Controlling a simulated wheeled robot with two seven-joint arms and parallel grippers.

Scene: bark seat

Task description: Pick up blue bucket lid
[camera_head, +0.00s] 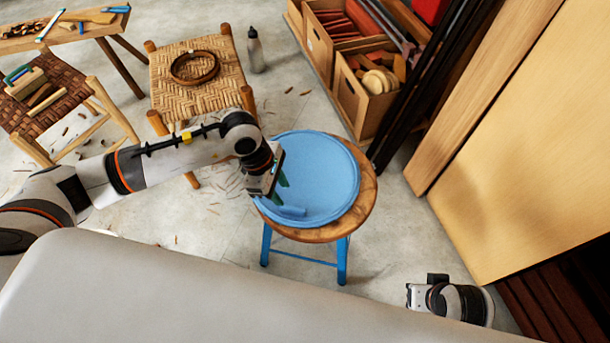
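The blue bucket lid (325,180) lies flat on a round wooden stool (366,196) with blue legs. Whether the fingertips touch the lid I cannot tell. My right gripper (415,295) shows only in part at the lower right, away from the stool; its fingers are not clear.
A woven stool (167,92) with a bark ring (194,68) stands at the back left, near a grey bottle (255,50). A dark woven seat (43,100) with tools is farther left. Wooden crates (358,100) and leaning boards (530,140) bound the right side.

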